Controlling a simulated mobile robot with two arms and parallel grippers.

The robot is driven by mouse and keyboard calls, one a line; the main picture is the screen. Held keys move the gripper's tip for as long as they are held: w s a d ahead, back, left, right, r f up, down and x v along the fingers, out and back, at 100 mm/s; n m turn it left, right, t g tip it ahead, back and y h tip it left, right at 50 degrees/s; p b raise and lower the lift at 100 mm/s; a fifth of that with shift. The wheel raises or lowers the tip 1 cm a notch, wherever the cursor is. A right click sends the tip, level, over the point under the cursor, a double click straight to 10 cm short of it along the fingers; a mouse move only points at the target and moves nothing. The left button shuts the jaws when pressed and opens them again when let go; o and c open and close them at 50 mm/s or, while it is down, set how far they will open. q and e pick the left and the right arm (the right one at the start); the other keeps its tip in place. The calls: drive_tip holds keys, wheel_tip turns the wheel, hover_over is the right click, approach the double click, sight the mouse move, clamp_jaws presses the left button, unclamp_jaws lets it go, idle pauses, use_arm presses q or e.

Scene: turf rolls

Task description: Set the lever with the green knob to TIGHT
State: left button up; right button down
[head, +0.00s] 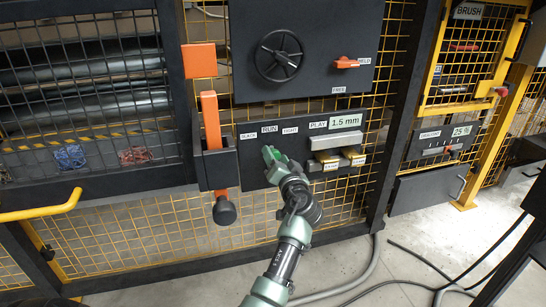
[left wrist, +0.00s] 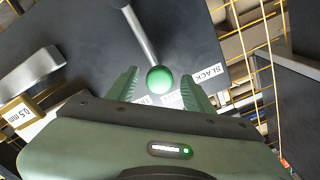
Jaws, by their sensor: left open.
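The green knob (left wrist: 159,80) sits at the end of a grey metal lever rod (left wrist: 138,30) in the left wrist view. My left gripper (left wrist: 158,88) is open, with one green finger on each side of the knob; I cannot tell whether either touches it. In the head view my left gripper (head: 270,154) is at the dark panel below the SLACK (head: 247,136), RUN (head: 269,129) and TIGHT (head: 290,130) labels and mostly hides the lever. The SLACK label (left wrist: 207,76) lies right of the knob in the left wrist view; the other labels are largely covered. My right gripper is not in view.
Left of the panel stands an orange lever (head: 211,120) in a dark housing. To the right are a PLAY display (head: 345,121) reading 1.5 mm and metal blocks (head: 327,160) with yellow tags. Above is a black handwheel (head: 279,55). Yellow mesh fencing surrounds the panels.

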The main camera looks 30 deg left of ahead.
sight(273, 149)
use_arm(q)
drive_tip(key=shift+b+x, duration=0.35)
drive_tip(key=shift+x, duration=1.55)
clamp_jaws()
drive_tip(key=shift+d+f, duration=0.1)
drive_tip(key=shift+f, duration=0.1)
